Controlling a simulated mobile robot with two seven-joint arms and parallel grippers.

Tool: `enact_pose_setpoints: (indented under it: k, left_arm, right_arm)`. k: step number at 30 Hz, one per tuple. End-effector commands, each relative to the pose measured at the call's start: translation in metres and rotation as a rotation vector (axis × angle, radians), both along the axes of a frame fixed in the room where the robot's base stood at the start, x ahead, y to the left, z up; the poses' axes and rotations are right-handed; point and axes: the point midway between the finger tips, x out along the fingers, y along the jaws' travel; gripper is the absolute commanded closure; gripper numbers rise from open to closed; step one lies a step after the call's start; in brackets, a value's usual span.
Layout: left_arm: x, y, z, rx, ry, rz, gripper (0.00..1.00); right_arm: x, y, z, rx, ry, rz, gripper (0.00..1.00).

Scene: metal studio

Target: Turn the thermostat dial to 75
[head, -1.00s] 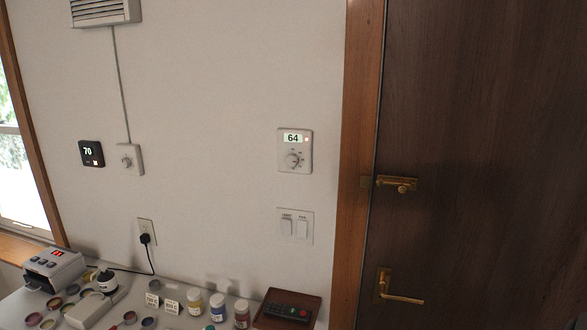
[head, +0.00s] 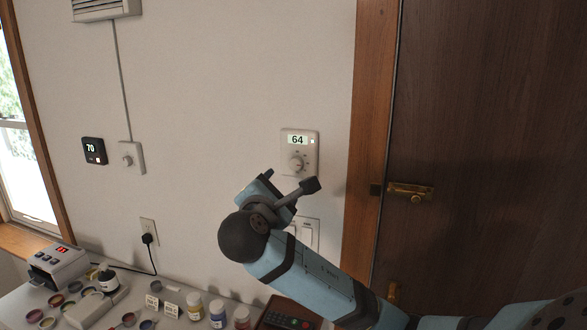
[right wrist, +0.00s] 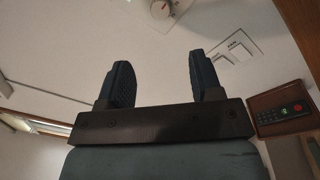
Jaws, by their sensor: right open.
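The white thermostat (head: 312,164) is on the wall left of the door frame, its display reading 64. Its round grey dial (head: 296,162) sits below the display. In the right wrist view the dial (right wrist: 160,9) shows at the top edge, with part of the thermostat cut off. My right gripper (head: 290,181) is open and empty, just below the thermostat and in front of the light switches. In the right wrist view its two dark fingers (right wrist: 160,78) stand wide apart, with bare wall between them. It appears apart from the dial. My left gripper is out of view.
A black wall unit (head: 93,151) reads 70, beside a white plate with a knob (head: 127,159). Light switches (right wrist: 238,46) are below the thermostat. The table below holds jars, a device (head: 58,265) and a remote (right wrist: 285,112) on a brown tray. A door handle (head: 411,192) is at right.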

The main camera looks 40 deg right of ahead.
Motion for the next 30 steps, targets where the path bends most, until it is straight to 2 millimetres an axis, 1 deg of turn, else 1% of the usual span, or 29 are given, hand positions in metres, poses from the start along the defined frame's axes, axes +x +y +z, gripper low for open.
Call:
enact_pose_setpoints:
  k: [5, 12, 18, 21, 24, 30]
  left_arm:
    - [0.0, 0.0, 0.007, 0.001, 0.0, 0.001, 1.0]
    - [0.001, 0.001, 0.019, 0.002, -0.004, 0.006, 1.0]
    - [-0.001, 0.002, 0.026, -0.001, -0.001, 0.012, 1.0]
    - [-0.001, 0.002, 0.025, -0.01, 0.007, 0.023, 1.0]
    - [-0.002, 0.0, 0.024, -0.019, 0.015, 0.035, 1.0]
    - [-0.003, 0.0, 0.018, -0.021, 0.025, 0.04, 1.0]
  right_arm:
    - [0.012, -0.021, 0.002, -0.003, 0.004, -0.005, 0.41]
    - [0.04, -0.065, 0.002, -0.003, 0.004, -0.004, 0.41]
    - [0.06, -0.096, 0.002, -0.001, 0.003, -0.002, 0.41]
    - [0.066, -0.106, 0.001, 0.0, 0.002, -0.002, 0.41]
    - [0.07, -0.111, 0.0, 0.001, 0.003, -0.001, 0.41]
    - [0.072, -0.114, -0.001, 0.002, 0.001, 0.001, 0.41]
